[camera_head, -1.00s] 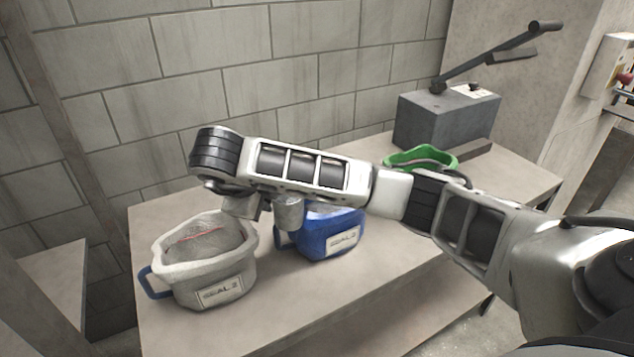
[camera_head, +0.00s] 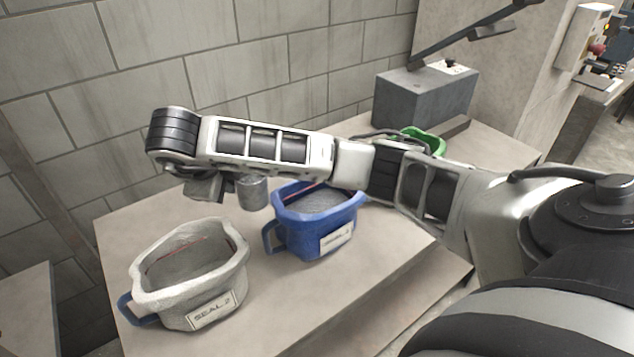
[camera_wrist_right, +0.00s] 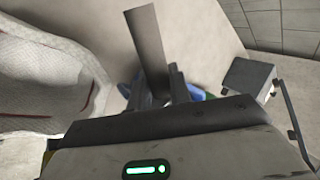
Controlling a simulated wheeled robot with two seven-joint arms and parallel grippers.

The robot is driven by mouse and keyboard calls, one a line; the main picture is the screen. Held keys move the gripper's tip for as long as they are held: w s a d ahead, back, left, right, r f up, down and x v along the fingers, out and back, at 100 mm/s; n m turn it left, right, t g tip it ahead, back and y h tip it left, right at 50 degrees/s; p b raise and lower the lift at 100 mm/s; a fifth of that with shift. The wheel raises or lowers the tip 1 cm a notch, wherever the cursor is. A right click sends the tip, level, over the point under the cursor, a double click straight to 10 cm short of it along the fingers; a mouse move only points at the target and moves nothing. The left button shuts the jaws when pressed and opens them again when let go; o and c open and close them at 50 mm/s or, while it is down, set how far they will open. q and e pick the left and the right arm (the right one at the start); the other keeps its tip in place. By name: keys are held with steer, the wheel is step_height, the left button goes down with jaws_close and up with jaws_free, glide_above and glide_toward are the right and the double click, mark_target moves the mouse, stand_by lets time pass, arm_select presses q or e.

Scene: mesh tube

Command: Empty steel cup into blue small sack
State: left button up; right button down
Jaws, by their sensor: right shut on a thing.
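The steel cup (camera_head: 253,192) is a small grey cylinder held by my right gripper (camera_head: 228,187), which is shut on it. In the head view the cup hangs above the table, between the white sack and the blue one, just left of the blue sack's rim. The cup also shows as a grey shape in the right wrist view (camera_wrist_right: 146,45). The blue small sack (camera_head: 300,232) stands open on the table with grey contents inside and a label on its front. I cannot see into the cup. My left gripper is not in view.
A white sack (camera_head: 222,282) with a blue handle stands open at the table's front left. A green sack (camera_head: 432,142) is partly hidden behind my right arm. A grey box with a lever (camera_head: 425,98) stands at the back right. The table (camera_head: 350,290) is bare in front.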

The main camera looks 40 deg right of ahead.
steer(key=shift+s+d+r+m+t+y, duration=0.25)
steer(key=shift+d+r+y, duration=0.25)
steer(key=shift+d+y, duration=0.15)
steer(key=shift+s+d+r+m+t+y, duration=0.15)
steer(key=shift+s+d+r+t+y, duration=0.25)
steer(key=shift+d+y, duration=0.3)
steer(key=shift+s+d+r+m+t+y, duration=0.1)
steer(key=shift+d+r+m+t+y, duration=0.1)
steer(key=shift+d+r+y, duration=0.4)
steer(key=shift+s+d+r+t+y, duration=0.25)
steer(key=shift+d+r+y, duration=0.05)
steer(key=shift+d+y, duration=0.3)
steer(key=shift+d, duration=0.1)
